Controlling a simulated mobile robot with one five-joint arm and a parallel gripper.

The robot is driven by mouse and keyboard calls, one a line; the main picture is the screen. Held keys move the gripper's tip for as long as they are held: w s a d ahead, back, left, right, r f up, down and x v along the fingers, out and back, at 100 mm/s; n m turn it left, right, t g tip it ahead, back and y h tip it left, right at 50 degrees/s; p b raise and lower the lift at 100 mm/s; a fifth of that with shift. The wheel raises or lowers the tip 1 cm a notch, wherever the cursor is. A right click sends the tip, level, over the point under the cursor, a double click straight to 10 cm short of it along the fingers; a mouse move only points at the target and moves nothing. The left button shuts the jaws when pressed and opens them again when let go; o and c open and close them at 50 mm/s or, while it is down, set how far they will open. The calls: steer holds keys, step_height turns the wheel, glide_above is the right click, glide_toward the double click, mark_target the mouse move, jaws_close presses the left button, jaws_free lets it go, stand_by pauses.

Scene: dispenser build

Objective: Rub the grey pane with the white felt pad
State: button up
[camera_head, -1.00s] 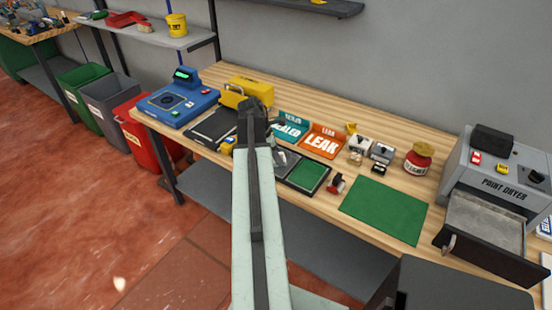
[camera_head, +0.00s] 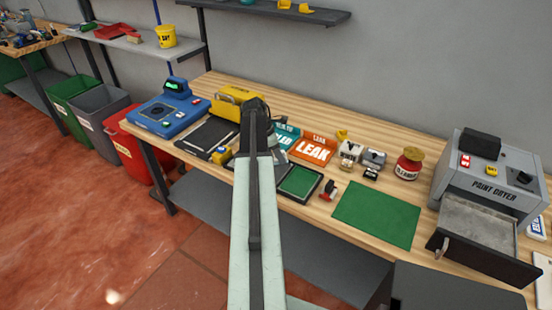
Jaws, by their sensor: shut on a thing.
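A black-framed tray (camera_head: 311,196) on the bench holds a green pane on its right and the grey pane (camera_head: 270,174) on its left. My arm hides part of the grey pane. My gripper (camera_head: 256,106) is at the far end of my arm, seen from behind, above the bench between the yellow box and the teal sign. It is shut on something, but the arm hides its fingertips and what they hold. I cannot make out the white felt pad.
A black board (camera_head: 207,138) and a yellow box (camera_head: 236,95) stand left of my gripper. Teal and orange signs (camera_head: 313,150), small blocks (camera_head: 350,150) and a red jar (camera_head: 408,164) stand right. The green mat (camera_head: 376,214) is bare. The paint dryer's drawer (camera_head: 483,232) is open.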

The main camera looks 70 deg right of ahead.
steer(key=shift+d, duration=0.25)
step_height(320, 180, up, 6)
steer(key=p, duration=0.6)
step_height(320, 180, up, 3)
steer(key=p, duration=0.3)
steer(key=shift+r, duration=0.15)
